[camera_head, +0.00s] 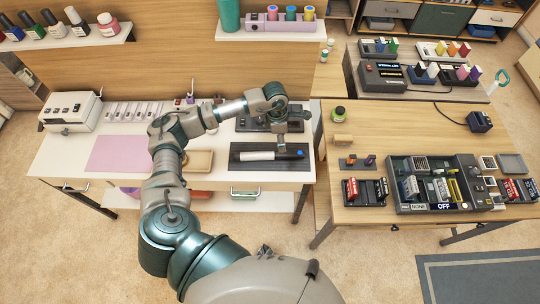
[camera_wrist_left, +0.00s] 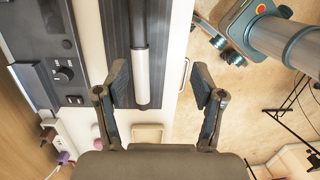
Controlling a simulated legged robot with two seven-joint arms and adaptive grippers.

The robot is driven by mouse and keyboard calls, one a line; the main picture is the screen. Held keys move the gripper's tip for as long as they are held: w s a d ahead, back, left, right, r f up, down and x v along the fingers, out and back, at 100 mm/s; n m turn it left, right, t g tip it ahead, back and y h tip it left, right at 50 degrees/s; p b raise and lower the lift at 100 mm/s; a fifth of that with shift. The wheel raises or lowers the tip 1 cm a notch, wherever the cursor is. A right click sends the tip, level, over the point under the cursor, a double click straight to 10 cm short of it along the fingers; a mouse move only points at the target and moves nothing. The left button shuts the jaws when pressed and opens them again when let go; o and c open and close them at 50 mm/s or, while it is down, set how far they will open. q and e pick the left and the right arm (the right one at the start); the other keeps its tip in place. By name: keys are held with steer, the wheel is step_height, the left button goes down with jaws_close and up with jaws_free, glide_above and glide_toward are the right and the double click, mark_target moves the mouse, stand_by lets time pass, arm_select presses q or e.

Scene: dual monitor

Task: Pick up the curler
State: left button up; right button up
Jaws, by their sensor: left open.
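The curler (camera_head: 257,156) lies flat on a dark mat (camera_head: 240,166) at the right end of the white table, its white section to the left and a dark section with a blue part to the right. In the left wrist view, the curler (camera_wrist_left: 142,75) runs lengthwise between the fingers, with its white section nearer the gripper. My left gripper (camera_head: 285,138) is above the mat's far side. It also shows in the left wrist view (camera_wrist_left: 160,80), open and empty, its fingers either side of the curler. Contact is not visible. My right gripper is not in view.
A dark device with knobs (camera_wrist_left: 68,75) sits beside the mat. A pink mat (camera_head: 115,154) and a tan tray (camera_head: 199,162) lie to the left. A wooden table (camera_head: 410,122) with several devices stands to the right. A drawer handle is at the white table's front edge.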

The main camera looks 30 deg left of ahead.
mark_target(270, 153)
arm_select(q)
steer(key=shift+y, duration=0.8)
steer(key=a+f, duration=0.1)
steer(key=f, duration=0.2)
steer(key=a+f, duration=0.2)
steer(key=f, duration=0.2)
steer(key=a+f, duration=0.1)
steer(key=f, duration=0.3)
steer(key=shift+a+p, duration=0.3)
steer(key=shift+a, duration=0.1)
steer(key=shift+d+f, duration=0.15)
steer(key=shift+f, duration=0.4)
step_height(270, 153, down, 4)
steer(key=shift+r, duration=0.15)
steer(key=shift+w+a+f, duration=0.1)
steer(key=shift+a+f, duration=0.1)
steer(key=shift+f, duration=0.05)
steer(key=shift+a+f, duration=0.1)
steer(key=shift+a, duration=0.1)
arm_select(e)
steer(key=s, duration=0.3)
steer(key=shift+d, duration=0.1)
arm_select(q)
steer(key=c, duration=0.6)
steer(key=shift+d, duration=0.15)
jaws_close()
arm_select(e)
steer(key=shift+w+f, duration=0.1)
